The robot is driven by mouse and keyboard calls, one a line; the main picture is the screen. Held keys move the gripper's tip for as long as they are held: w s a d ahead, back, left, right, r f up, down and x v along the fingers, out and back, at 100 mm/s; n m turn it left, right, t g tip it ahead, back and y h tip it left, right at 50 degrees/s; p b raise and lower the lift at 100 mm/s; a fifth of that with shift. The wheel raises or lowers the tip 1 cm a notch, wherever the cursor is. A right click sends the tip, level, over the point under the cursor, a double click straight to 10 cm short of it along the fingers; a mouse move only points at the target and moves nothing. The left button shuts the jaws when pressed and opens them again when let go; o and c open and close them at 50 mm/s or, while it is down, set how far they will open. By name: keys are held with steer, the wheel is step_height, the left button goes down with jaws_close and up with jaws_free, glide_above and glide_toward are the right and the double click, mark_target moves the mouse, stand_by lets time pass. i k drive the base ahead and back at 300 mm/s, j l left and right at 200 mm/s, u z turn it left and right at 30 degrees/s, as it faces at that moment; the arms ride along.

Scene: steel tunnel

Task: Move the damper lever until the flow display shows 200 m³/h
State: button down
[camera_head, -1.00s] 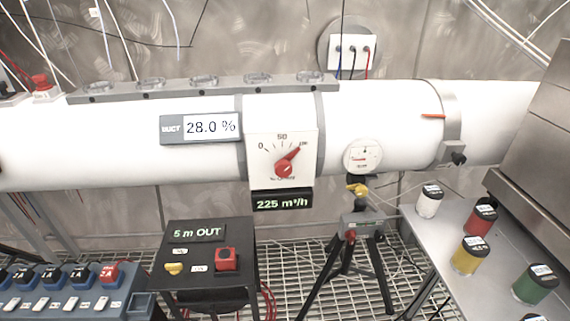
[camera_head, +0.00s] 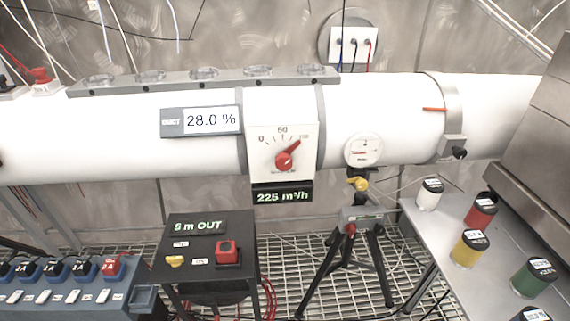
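The damper lever (camera_head: 287,157) is a red pointer with a round red hub on a white dial plate (camera_head: 264,164) fixed to the front of the white duct. The plate's scale shows 0, 50 and a blurred higher mark, and the lever points up and right, toward that high end. The flow display (camera_head: 283,195) hangs just below the plate and reads 225 m³/h in green. My gripper is not in the view, and nothing touches the lever.
A duct panel (camera_head: 201,121) reads 28.0 %. A black box (camera_head: 206,247) with a red button stands below left. A tripod (camera_head: 352,245) stands below right of the dial. A metal table (camera_head: 425,215) with coloured jars is at the right. The space before the dial looks clear.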

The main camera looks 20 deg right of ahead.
mark_target(283, 162)
steer(key=i+u, duration=0.15)
steer(key=u, duration=0.25)
steer(key=i+l+u, duration=0.15)
steer(key=u, duration=0.2)
steer(key=i+l+u, duration=0.1)
steer(key=u, duration=0.3)
